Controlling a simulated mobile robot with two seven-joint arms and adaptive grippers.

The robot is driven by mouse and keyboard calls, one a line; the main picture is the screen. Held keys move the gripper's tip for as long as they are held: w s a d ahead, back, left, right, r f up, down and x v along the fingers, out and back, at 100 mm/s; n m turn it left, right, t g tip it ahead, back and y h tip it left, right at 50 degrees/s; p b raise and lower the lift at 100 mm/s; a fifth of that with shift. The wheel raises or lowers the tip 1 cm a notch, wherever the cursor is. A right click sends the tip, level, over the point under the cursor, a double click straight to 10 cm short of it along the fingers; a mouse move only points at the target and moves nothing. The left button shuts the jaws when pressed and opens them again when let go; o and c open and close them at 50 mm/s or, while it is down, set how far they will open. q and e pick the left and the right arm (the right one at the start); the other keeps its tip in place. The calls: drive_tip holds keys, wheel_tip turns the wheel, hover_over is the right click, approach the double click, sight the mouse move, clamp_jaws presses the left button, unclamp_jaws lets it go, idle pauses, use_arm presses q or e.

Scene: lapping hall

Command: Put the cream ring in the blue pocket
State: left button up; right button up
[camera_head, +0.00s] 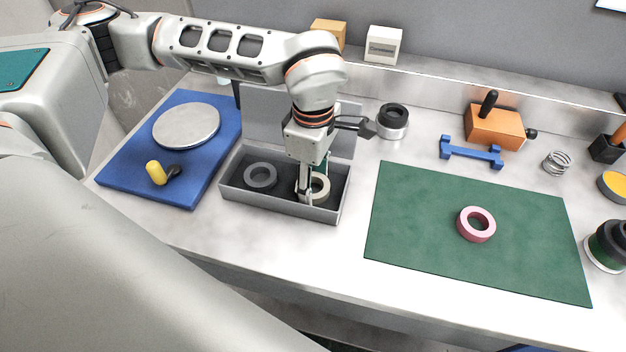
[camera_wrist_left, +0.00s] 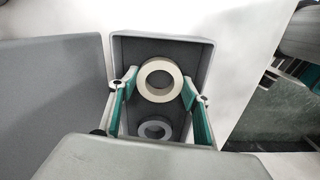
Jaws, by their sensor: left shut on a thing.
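The cream ring (camera_head: 325,189) is at the right end of an open grey box (camera_head: 280,207) with a dark lining. My left gripper (camera_head: 309,190) reaches down into the box and is shut on this ring. In the left wrist view, the ring (camera_wrist_left: 142,81) sits between the two green-padded fingers. Whether it touches the box floor I cannot tell. A dark grey ring (camera_head: 260,176) lies at the box's left end and shows in the wrist view (camera_wrist_left: 154,120). No clearly blue pocket shows. My right gripper is not in view.
The box's raised lid stands behind it. A blue mat (camera_head: 121,183) with a round metal plate (camera_head: 187,127) and a yellow-black item (camera_head: 156,173) lies left. A green mat (camera_head: 420,230) with a pink ring (camera_head: 476,224) lies right. A blue bracket (camera_head: 470,153) and orange block (camera_head: 494,127) stand behind.

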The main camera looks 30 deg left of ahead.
use_arm(q)
drive_tip(key=shift+o, duration=0.2)
drive_tip(key=shift+s+f, duration=0.25)
drive_tip(key=shift+f, duration=0.75)
drive_tip(key=shift+c, duration=1)
drive_tip(key=o, duration=1.4)
drive_tip(key=shift+f, duration=0.15)
drive_tip(key=shift+o, duration=0.2)
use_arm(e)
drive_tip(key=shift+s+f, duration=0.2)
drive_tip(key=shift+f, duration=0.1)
use_arm(q)
drive_tip(key=shift+r, duration=0.45)
drive_tip(key=r, duration=0.4)
drive_tip(key=r+p, duration=0.1)
drive_tip(key=r, duration=0.2)
drive_tip(key=shift+w, duration=0.3)
wheel_tip(320, 180, up, 6)
drive_tip(key=shift+p, duration=0.4)
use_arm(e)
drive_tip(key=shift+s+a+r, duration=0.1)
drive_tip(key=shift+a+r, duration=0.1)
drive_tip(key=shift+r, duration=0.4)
